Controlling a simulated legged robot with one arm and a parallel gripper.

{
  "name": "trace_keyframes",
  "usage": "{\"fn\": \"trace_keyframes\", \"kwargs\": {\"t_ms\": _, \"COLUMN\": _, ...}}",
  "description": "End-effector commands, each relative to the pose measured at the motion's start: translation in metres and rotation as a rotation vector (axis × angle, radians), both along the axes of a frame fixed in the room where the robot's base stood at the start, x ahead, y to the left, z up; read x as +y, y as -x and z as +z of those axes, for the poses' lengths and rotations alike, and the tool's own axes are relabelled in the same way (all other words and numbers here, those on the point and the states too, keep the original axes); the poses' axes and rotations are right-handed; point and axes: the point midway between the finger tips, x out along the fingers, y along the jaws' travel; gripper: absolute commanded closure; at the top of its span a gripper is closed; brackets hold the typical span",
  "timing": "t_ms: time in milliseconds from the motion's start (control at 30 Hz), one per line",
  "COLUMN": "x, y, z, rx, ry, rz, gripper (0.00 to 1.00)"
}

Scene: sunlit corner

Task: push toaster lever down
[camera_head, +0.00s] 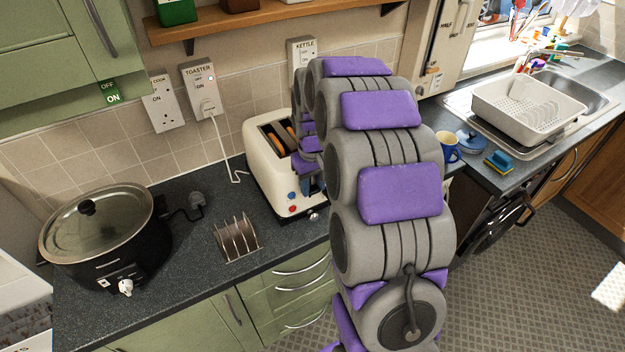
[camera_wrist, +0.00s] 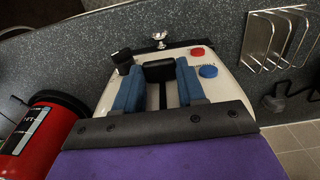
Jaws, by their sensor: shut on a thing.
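The cream toaster (camera_head: 262,170) stands on the dark counter, with bread showing in its top slots. Its red button, blue button and chrome knob face the front; my arm hides its right side in the head view. In the wrist view the toaster (camera_wrist: 225,88) lies ahead of my gripper (camera_wrist: 160,82). The blue fingers are shut on a black toaster lever (camera_wrist: 158,70) between them. Another black knob-like part (camera_wrist: 122,60) sticks out just left of the fingers. The lever's height in its track cannot be told.
A wire toast rack (camera_head: 238,240) and a black slow cooker (camera_head: 105,235) stand left of the toaster. A blue mug (camera_head: 447,147) is to the right. The toaster cord runs to a wall socket (camera_head: 203,88). A red cylinder (camera_wrist: 35,130) shows at the wrist view's left.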

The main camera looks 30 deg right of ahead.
Motion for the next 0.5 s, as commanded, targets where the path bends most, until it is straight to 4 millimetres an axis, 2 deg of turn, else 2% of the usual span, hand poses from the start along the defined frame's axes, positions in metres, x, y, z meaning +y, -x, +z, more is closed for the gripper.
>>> {"fn": "trace_keyframes", "kwargs": {"t_ms": 67, "x": -0.0001, "y": 0.0004, "z": -0.0002, "rx": 0.001, "ry": 0.0, "rz": 0.0, "gripper": 1.0}}
{"fn": "trace_keyframes", "kwargs": {"t_ms": 100, "x": -0.0001, "y": 0.0004, "z": -0.0001, "rx": 0.001, "ry": 0.0, "rz": 0.0, "gripper": 0.57}}
{"fn": "trace_keyframes", "kwargs": {"t_ms": 333, "x": -0.0001, "y": 0.0001, "z": 0.0001, "rx": 0.0, "ry": 0.0, "rz": 0.0, "gripper": 0.35}}
{"fn": "trace_keyframes", "kwargs": {"t_ms": 500, "x": -0.0001, "y": 0.0, "z": 0.0002, "rx": 0.0, "ry": 0.0, "rz": 0.0, "gripper": 0.34}}
